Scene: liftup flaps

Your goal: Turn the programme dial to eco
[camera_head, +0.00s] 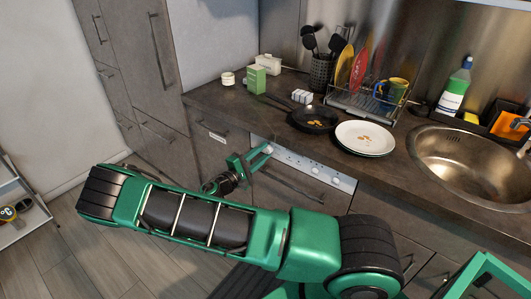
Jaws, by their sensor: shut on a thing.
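The light control panel (299,163) runs along the top of the appliance front, just under the counter edge. Small round controls show on it, too small to read any marking. My gripper (266,151) is at the left end of this panel, with its green fingers against it. The fingers are shut on the programme dial there, which they mostly hide. I cannot tell which way the dial points or where eco is marked. My green and black arm crosses the lower part of the view.
A handle (293,186) runs below the panel. On the counter (222,99) above stand a black pan (312,118), a plate with food scraps (365,138) and a dish rack (366,105). A sink (470,165) is at the right. Open floor lies at the lower left.

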